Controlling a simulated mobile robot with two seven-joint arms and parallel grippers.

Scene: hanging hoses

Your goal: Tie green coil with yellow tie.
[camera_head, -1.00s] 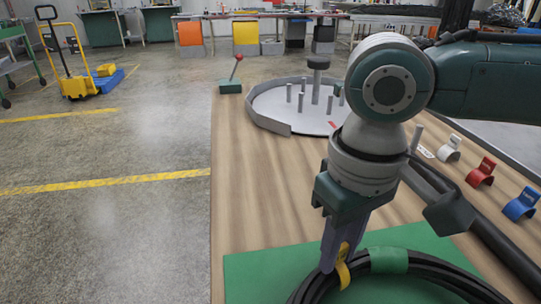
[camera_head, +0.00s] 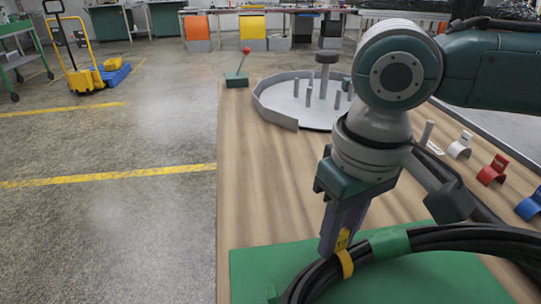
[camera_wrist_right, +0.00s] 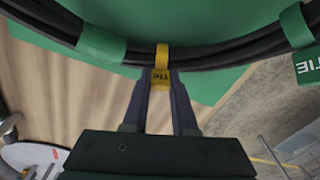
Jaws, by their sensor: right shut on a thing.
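A black hose coil (camera_head: 452,240) with a green band (camera_head: 390,245) around it is at the front right, over the green mat (camera_head: 262,262). In the right wrist view the coil (camera_wrist_right: 215,55) shows two green bands, one (camera_wrist_right: 100,42) left and one (camera_wrist_right: 298,25) right. The yellow tie (camera_head: 345,264) is looped around the coil beside the green band. My right gripper (camera_head: 331,240) points down and is shut on the tie's tab. The right wrist view shows the yellow tie (camera_wrist_right: 161,58) with its lettered tab between the fingers (camera_wrist_right: 160,84). My left gripper is out of view.
White (camera_head: 460,146), red (camera_head: 493,170) and blue (camera_head: 530,205) clips line the table's right side. A round grey tray with pegs (camera_head: 300,105) and a red-knobbed lever (camera_head: 238,76) stand at the back. The wooden table (camera_head: 265,190) is bare at left.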

